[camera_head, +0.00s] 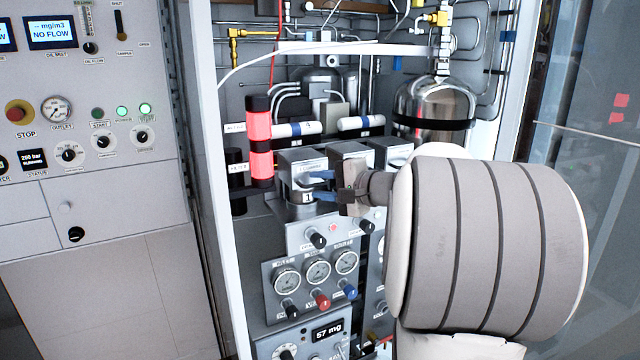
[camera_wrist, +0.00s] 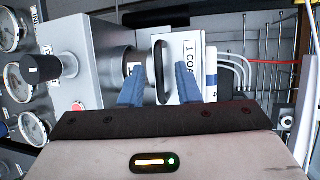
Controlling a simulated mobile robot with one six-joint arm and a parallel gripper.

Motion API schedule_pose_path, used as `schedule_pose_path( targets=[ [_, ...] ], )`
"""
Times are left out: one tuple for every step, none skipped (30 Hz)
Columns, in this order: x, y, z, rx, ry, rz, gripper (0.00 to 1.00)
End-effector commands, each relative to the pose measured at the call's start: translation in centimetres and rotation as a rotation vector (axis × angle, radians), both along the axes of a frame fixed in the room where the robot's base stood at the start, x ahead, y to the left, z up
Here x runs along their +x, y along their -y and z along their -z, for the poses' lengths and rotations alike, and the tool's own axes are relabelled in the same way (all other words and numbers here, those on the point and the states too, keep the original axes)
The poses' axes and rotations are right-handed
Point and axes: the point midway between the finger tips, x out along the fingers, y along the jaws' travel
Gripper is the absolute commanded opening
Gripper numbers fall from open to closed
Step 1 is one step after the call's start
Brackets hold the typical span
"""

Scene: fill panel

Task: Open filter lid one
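Filter lid one (camera_head: 299,160) is a grey, box-shaped cap on a round neck marked 1 (camera_head: 307,197). It looks closed. In the wrist view, its light face (camera_wrist: 191,52) reads "1 COA" and carries a dark slot-like handle (camera_wrist: 161,72). My gripper (camera_head: 321,185) is in front of this lid from the right. In the wrist view, the blue fingers of my gripper (camera_wrist: 159,88) stand apart, one on each side of the handle. Whether they touch it I cannot tell. My wrist and arm hide part of the neighbouring filters in the head view.
A second grey lid (camera_head: 349,152) stands close to the right. A red-lit column (camera_head: 259,140) stands just left of lid one. Gauges (camera_head: 318,271) and knobs sit below. Cabinet edge (camera_head: 208,150) and control panel (camera_head: 90,120) lie left. A shiny tank (camera_head: 436,101) is behind.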

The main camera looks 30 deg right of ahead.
Motion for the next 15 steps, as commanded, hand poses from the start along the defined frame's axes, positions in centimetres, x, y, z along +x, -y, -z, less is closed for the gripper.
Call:
schedule_pose_path(
  targets=[
    [0.05, -0.03, 0.01, 0.000, 0.000, 0.000, 0.30],
    [0.05, -0.03, 0.02, 0.000, 0.000, 0.000, 0.30],
    [0.04, -0.03, 0.03, 0.000, 0.000, 0.000, 0.30],
    [0.03, -0.04, 0.03, 0.000, 0.000, 0.000, 0.30],
    [0.03, -0.04, 0.03, 0.000, 0.000, 0.000, 0.30],
    [0.03, -0.05, 0.03, 0.000, 0.000, -0.001, 0.29],
    [0.03, -0.05, 0.04, 0.000, 0.000, -0.001, 0.27],
    [0.03, -0.06, 0.04, 0.000, 0.000, -0.001, 0.24],
    [0.03, -0.06, 0.04, 0.000, 0.000, -0.001, 0.21],
    [0.03, -0.07, 0.04, 0.000, 0.000, -0.001, 0.18],
    [0.03, -0.07, 0.04, 0.000, 0.000, -0.001, 0.16],
    [0.03, -0.07, 0.04, 0.000, 0.000, -0.001, 0.13],
    [0.02, -0.08, 0.04, 0.000, 0.000, -0.001, 0.10],
    [0.03, -0.08, 0.04, 0.000, 0.000, -0.001, 0.08],
    [0.03, -0.09, 0.04, 0.000, 0.000, -0.001, 0.05]
  ],
)
